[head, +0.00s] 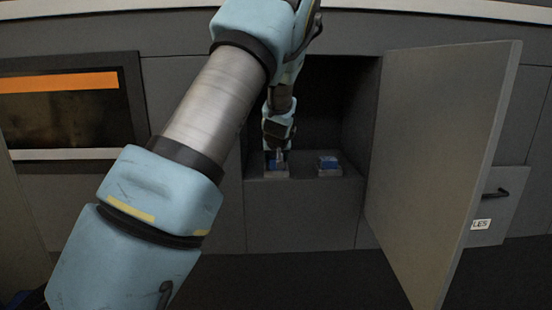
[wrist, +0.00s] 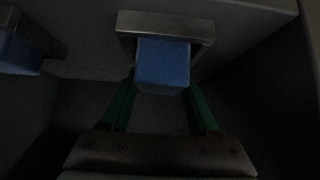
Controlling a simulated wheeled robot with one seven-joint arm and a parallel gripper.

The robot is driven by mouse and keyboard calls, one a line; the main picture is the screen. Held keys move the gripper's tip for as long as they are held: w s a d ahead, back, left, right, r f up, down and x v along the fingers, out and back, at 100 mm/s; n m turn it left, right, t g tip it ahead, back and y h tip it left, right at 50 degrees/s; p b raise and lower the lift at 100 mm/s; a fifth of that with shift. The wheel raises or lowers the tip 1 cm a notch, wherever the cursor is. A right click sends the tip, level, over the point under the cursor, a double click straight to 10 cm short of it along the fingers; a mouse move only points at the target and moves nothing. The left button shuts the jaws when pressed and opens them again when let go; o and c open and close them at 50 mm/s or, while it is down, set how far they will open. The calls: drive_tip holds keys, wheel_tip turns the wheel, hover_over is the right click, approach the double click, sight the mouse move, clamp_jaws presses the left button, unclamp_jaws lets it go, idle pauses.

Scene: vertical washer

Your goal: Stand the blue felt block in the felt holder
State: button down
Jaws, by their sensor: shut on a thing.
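A blue felt block (wrist: 163,66) is between the green fingers of my gripper (wrist: 161,84) in the wrist view, and the gripper is shut on it. The block's far end meets a grey metal holder (wrist: 165,22), whose frame shows behind it and at its sides. How deep the block sits in the holder is hidden. In the head view my gripper (head: 276,157) is inside the open compartment, over the left holder (head: 276,174), with a little blue showing between.
A second blue block (head: 328,161) sits in another holder (head: 329,173) to the right; it shows at the wrist view's left edge (wrist: 18,53). The compartment's walls are close around my gripper. Its open door (head: 435,150) stands out on the right.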

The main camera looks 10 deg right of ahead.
drive_tip(key=shift+s+f+b, duration=0.1)
drive_tip(key=shift+f+b, duration=0.35)
drive_tip(key=shift+f, duration=0.15)
